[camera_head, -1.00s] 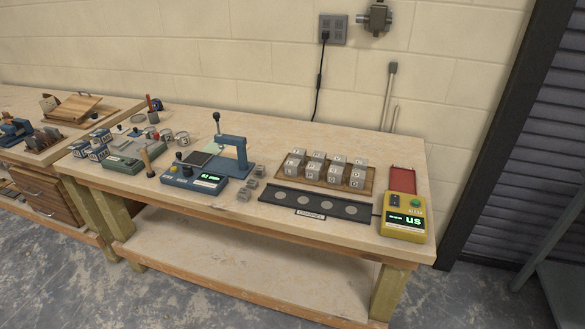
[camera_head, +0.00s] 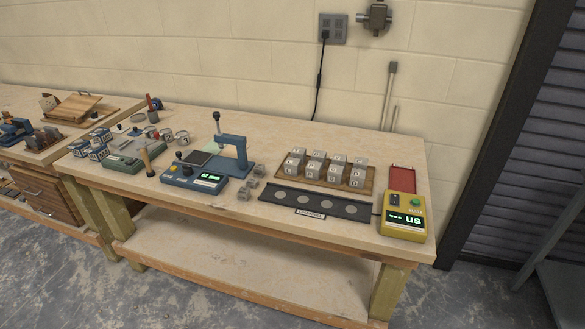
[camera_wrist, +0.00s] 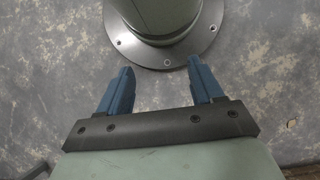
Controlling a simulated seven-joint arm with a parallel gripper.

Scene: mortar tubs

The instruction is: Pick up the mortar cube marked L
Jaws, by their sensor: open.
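Several grey mortar cubes (camera_head: 326,170) stand in two rows on a wooden board (camera_head: 282,178) at the right part of the bench in the head view. Their top faces carry dark letters, too small to read, so I cannot tell which cube is marked L. My gripper (camera_wrist: 157,82) shows only in the wrist view. Its two blue fingers are apart with nothing between them. It points at the grey floor and my own round base, away from the bench. No cube is in the wrist view.
In front of the board lies a dark strip with round pads (camera_head: 318,205). A yellow meter (camera_head: 404,216) and a red block (camera_head: 402,180) stand to its right. A blue press (camera_head: 233,155), a blue scale (camera_head: 195,178) and small loose grey cubes (camera_head: 250,189) are to its left.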

